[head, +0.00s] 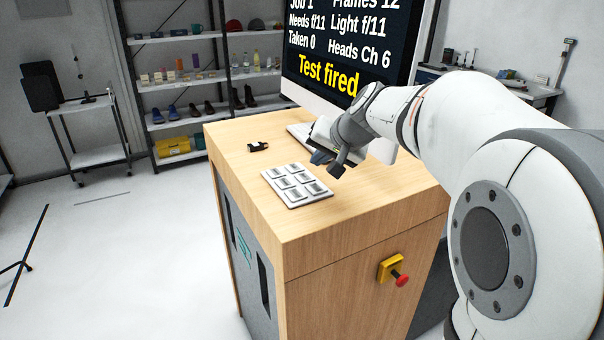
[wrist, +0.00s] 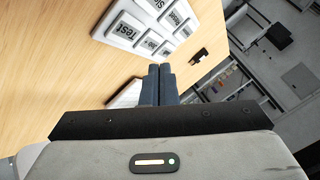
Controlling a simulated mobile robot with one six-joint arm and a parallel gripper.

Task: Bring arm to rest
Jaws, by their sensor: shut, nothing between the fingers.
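My gripper (head: 330,163) is over the wooden desk, close to the right edge of a white button panel (head: 326,193). Its fingers (wrist: 158,84) are together and empty in the wrist view. The panel has several grey labelled keys, and one key in the wrist view (wrist: 125,31) reads "Test". The gripper looks to be above the desk top, apart from the keys. The monitor (head: 335,60) behind my arm shows "Test fired" in yellow, with "Taken 0" above it. Part of the keyboard behind the gripper is hidden by my arm.
A small black object (head: 258,146) lies on the desk (head: 240,190) left of the monitor. A red emergency button (head: 401,280) on a yellow box sticks out from the desk's side. Shelves (head: 190,83) and a cart (head: 98,157) stand at the back. The floor at left is mostly clear.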

